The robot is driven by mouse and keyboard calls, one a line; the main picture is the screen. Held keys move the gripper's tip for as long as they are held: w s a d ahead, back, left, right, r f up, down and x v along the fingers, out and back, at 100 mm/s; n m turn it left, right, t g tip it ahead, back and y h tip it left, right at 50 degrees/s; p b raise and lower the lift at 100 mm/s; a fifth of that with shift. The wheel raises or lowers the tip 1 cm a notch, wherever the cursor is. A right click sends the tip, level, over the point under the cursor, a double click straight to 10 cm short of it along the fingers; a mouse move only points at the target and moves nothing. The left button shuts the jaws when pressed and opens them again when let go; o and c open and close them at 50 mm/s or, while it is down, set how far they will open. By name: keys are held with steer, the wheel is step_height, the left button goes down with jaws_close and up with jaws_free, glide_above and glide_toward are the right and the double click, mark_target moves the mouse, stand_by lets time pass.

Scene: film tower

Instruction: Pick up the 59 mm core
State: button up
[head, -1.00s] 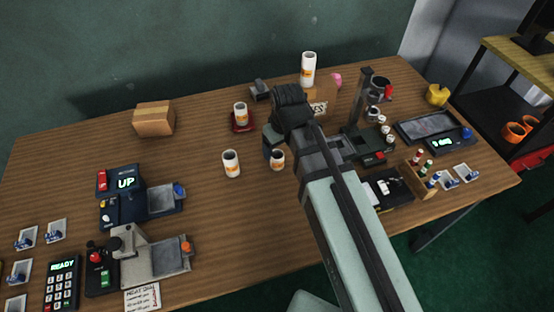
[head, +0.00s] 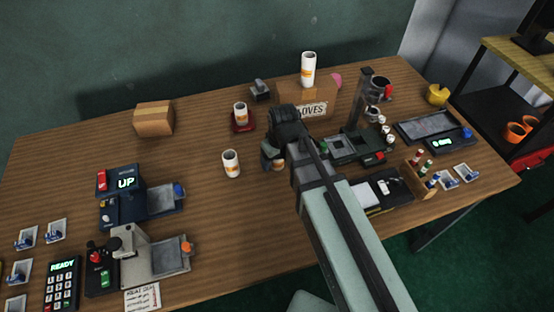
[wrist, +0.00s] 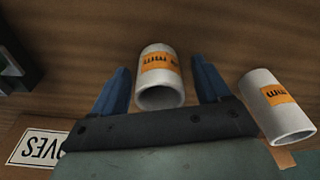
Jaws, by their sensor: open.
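Several white cores with orange labels are in view; the size print is too small or partial to read, so I cannot tell which is 59 mm. In the wrist view, my gripper (wrist: 160,72) is open, with one blue finger on each side of a core (wrist: 158,92). A gap shows on both sides of it. In the head view my gripper (head: 272,155) mostly hides this core (head: 278,166). Another core (head: 231,163) stands upright to its left. A second core shows at the right in the wrist view (wrist: 278,106); I cannot tell which one it is.
A core (head: 240,113) stands on a red base (head: 243,127) behind. Devices crowd the right, including a tray (head: 425,125). The wood at front centre (head: 235,220) is clear.

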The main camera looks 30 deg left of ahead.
steer(key=shift+f, duration=0.1)
steer(key=c, duration=1.1)
